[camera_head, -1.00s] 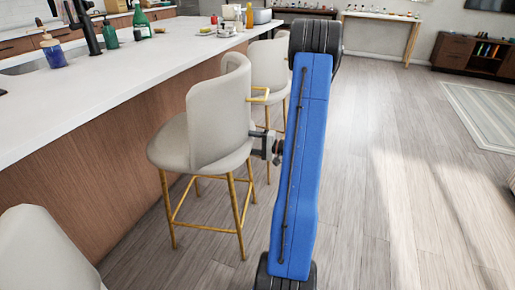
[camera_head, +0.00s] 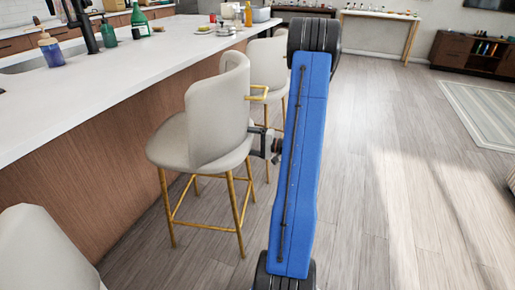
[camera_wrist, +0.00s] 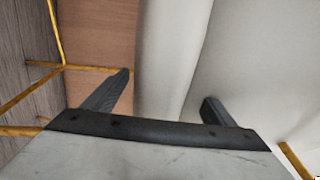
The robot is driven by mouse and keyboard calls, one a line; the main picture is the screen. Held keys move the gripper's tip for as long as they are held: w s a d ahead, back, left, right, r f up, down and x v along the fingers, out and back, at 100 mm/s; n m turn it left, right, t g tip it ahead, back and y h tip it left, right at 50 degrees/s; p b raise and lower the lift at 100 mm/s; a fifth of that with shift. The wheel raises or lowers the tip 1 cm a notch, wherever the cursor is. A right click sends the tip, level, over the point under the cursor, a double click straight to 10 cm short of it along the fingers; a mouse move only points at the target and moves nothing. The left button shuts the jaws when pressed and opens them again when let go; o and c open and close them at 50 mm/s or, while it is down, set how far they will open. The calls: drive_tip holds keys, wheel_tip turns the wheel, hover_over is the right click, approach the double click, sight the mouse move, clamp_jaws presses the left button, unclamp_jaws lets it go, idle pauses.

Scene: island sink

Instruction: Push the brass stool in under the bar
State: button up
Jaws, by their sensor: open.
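The brass stool (camera_head: 201,130) has a cream padded seat and back on thin brass legs. It stands beside the bar (camera_head: 110,125), its seat close to the bar's wood side and its back toward the open floor. My gripper (camera_head: 252,138) is at the right side of the stool's back, partly hidden behind it. In the wrist view my gripper (camera_wrist: 165,95) has its two dark fingers apart, with the cream stool back (camera_wrist: 170,60) close ahead of them. Whether they touch it I cannot tell. Brass legs (camera_wrist: 55,50) show at the left there.
Another cream stool (camera_head: 268,65) stands just beyond, and a third (camera_head: 45,250) is at the bottom left. A blue soap bottle (camera_head: 50,50) and a green bottle (camera_head: 139,22) stand on the white counter. The wood floor (camera_head: 400,190) at right is clear.

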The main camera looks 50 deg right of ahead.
drive_tip(key=v, duration=1.2)
drive_tip(key=shift+s+d, duration=0.1)
drive_tip(key=shift+d, duration=0.05)
idle(0.3)
